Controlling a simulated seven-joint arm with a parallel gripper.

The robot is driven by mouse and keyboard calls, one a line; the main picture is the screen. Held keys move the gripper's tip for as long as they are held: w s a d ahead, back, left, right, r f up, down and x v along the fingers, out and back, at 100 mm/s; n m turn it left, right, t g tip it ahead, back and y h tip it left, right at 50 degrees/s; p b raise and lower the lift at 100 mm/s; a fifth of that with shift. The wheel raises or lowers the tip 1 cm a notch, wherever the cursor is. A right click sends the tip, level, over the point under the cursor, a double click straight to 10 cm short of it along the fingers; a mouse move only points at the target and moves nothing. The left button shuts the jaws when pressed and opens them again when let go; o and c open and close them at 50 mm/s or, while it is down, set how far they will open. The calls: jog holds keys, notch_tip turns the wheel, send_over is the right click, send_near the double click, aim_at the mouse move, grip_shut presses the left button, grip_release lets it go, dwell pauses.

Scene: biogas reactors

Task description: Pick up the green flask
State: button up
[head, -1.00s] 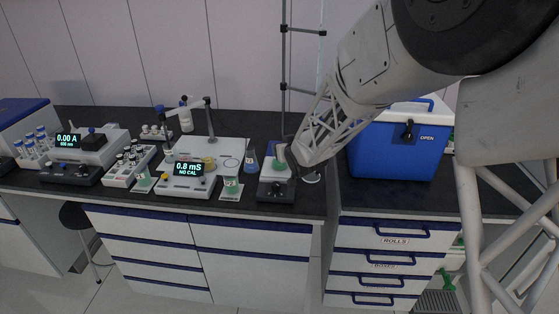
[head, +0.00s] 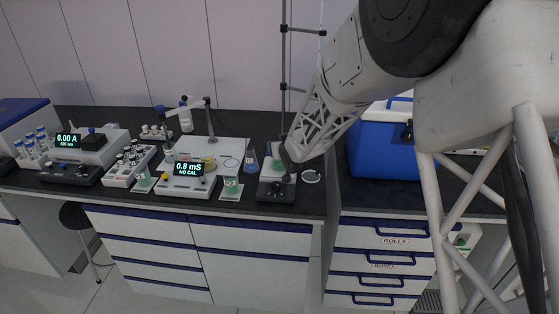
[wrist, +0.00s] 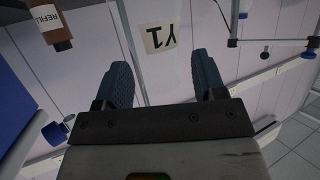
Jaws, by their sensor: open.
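A small flask with green contents (head: 277,162) stands on the dark stirrer unit (head: 277,190) near the right end of the left bench, partly hidden behind the end of my arm. Green liquid also shows in a beaker (head: 232,186) on a white pad and in a small vessel (head: 143,178) farther left. The end of my arm is just right of the flask on the stirrer; its fingertips are not clear in the head view. In the wrist view my gripper (wrist: 162,75) is open, with nothing between its dark blue fingers. No green flask shows there.
A flask with blue contents (head: 251,161) stands close left of the stirrer. A meter (head: 189,170) and vial rack (head: 130,166) are farther left. A vertical stand rod (head: 284,70) rises behind. The blue cooler (head: 375,150) is right. A brown bottle (wrist: 52,28) shows in the wrist view.

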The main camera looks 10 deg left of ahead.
jog(key=shift+w+a+f, duration=0.1)
jog(key=shift+w, duration=0.15)
dwell(0.4)
grip_shut()
dwell(0.4)
jog(key=shift+r, duration=1.65)
jog(key=shift+s+r, duration=0.2)
jog(key=shift+s, duration=0.05)
jog(key=s+d, duration=0.2)
jog(key=s, duration=0.5)
jog(key=s+d+r, duration=0.1)
jog(key=s+d, duration=0.2)
jog(key=s, duration=0.4)
jog(key=shift+s+r, duration=0.15)
jog(key=shift+s, duration=0.2)
